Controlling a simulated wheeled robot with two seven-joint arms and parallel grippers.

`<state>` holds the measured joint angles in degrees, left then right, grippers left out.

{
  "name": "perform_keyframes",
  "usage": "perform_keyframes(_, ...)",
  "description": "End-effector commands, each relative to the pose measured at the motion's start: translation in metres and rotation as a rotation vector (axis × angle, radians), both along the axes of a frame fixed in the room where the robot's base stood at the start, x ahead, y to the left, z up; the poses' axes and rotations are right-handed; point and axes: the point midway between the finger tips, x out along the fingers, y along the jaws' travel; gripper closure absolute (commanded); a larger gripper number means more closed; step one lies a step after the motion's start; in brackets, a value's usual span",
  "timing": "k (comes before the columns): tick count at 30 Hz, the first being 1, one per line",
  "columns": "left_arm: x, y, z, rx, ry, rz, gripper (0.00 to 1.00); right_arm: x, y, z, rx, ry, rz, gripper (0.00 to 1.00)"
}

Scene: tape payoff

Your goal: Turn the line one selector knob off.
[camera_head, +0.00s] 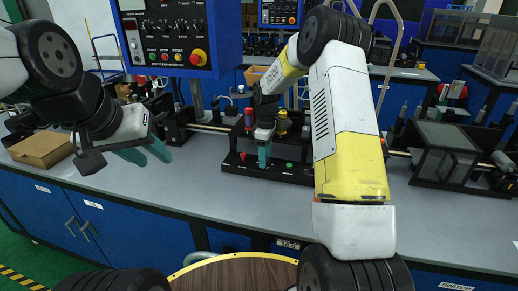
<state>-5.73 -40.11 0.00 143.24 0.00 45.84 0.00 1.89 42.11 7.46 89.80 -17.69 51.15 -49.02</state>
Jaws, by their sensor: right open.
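A line one selector knob cannot be told apart at this size. A blue-framed control panel (168,38) at the upper left has small black knobs and START, STOP and RESET buttons. A low black unit (268,173) on the bench carries a small red part and a small green part (289,165). My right gripper (264,157) points down over this unit, teal fingers close to its top; contact cannot be told, and the fingers hide what is behind them. My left gripper (146,153) is open and empty above the bench, left of the unit.
A red mushroom button (197,57) sits at the panel's lower right. A cardboard box (42,149) lies at the bench's left. A dark glass-sided case (443,153) stands at the right. The grey bench top (180,190) is clear along its front. A round wooden top (235,275) is nearest.

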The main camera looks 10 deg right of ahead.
Motion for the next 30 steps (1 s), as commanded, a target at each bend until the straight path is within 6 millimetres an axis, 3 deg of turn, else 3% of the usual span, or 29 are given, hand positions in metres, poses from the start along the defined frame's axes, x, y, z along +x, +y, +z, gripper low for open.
perform_keyframes(4, 0.0000, 0.0000, 0.0000, 0.000, 0.000, 0.000, 0.64, -0.0001, 0.0000, 0.0000, 0.000, 0.000, 0.000, 0.50)
perform_keyframes(5, 0.0000, 0.0000, 0.0000, 0.000, 0.000, 0.000, 0.64, -0.0001, 0.0000, 0.0001, 0.000, 0.000, 0.000, 0.54)
perform_keyframes(12, 0.0000, 0.0000, 0.0000, 0.000, 0.000, 0.000, 0.64, 0.0000, 0.0001, 0.0003, 0.000, 0.000, 0.000, 1.00)
perform_keyframes(23, 0.0000, 0.0000, 0.0000, 0.000, 0.000, 0.000, 0.64, 0.0001, 0.0006, 0.0006, 0.001, -0.001, -0.039, 1.00)
perform_keyframes(30, 0.0000, 0.0000, 0.0000, 0.000, 0.000, 0.000, 0.64, 0.0004, 0.0004, 0.0007, 0.000, -0.001, -0.177, 1.00)
